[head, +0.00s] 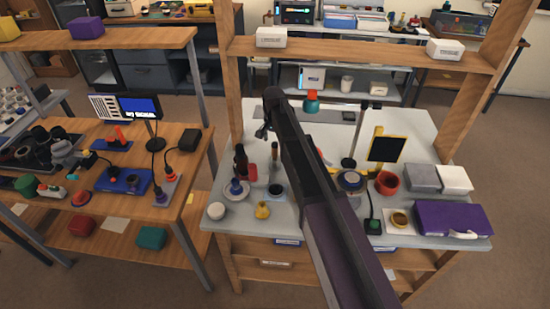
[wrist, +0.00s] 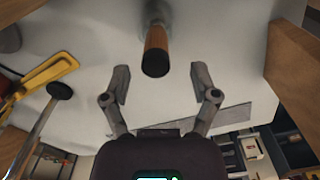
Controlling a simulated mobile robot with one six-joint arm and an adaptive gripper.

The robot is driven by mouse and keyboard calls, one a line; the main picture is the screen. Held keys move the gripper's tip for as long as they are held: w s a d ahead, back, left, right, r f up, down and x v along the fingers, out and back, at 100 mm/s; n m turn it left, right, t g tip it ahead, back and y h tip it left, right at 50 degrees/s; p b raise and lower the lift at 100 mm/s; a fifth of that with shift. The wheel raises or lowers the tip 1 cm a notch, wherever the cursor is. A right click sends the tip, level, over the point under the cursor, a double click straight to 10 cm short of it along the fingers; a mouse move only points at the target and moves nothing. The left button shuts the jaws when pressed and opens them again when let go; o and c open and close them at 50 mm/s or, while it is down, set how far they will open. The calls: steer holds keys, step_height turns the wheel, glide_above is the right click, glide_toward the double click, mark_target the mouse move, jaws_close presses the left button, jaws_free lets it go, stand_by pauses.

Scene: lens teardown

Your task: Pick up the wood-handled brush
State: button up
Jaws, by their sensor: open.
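The wood-handled brush (wrist: 156,52) shows in the wrist view as a brown wooden handle with a dark end, standing up from the pale worktop. In the head view a small upright brown-topped item (head: 274,151), which looks like the brush, stands left of my arm. My gripper (wrist: 161,78) is open, with its two fingers spread either side of the handle's line. The handle's near end lies just beyond and between the fingertips, and nothing is held. In the head view my gripper (head: 264,130) is small and dark, above the back left of the worktop.
A dark bottle (head: 240,160) and a red item (head: 251,172) stand close left of the brush. A yellow-framed dark panel (head: 386,149) stands to the right. A wooden shelf (head: 350,54) crosses behind. A purple case (head: 453,218) lies front right.

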mark_target(275, 151)
steer(key=shift+f, duration=0.15)
steer(key=shift+s+d+f+b, duration=0.1)
steer(key=shift+f+b, duration=1.15)
steer(key=shift+b, duration=0.05)
steer(key=shift+d+f+b, duration=0.1)
steer(key=shift+f+b, duration=1.15)
steer(key=shift+b, duration=0.05)
jaws_close()
